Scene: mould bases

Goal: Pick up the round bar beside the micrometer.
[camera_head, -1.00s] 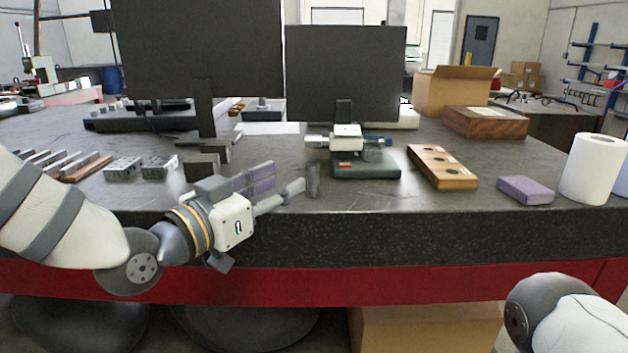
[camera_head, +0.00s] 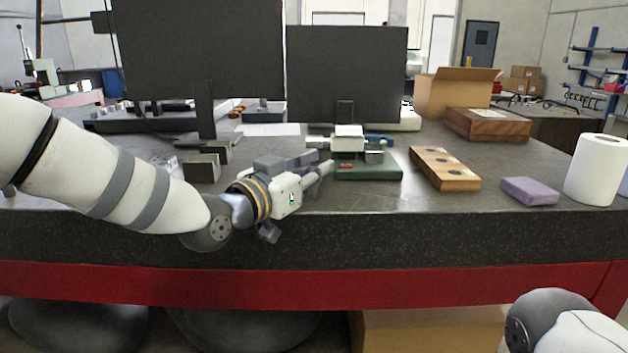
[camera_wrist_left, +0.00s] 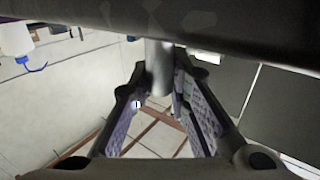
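The round bar (camera_wrist_left: 159,68) shows in the left wrist view as a plain grey cylinder between the fingers of my left gripper (camera_wrist_left: 160,72). A finger lies on each side of it; I cannot tell if either touches. In the head view my left gripper (camera_head: 318,165) is low over the bench's front part, pointing right, and its fingers hide the bar. The micrometer (camera_head: 349,140) sits on a dark green base (camera_head: 368,171) just right of my fingertips. My right gripper is out of view.
A wooden block with holes (camera_head: 445,168), a purple block (camera_head: 529,191) and a white paper roll (camera_head: 595,170) stand to the right on the bench (camera_head: 420,205). Two dark monitors (camera_head: 347,75) stand behind. Metal blocks (camera_head: 202,168) lie left, partly behind my arm.

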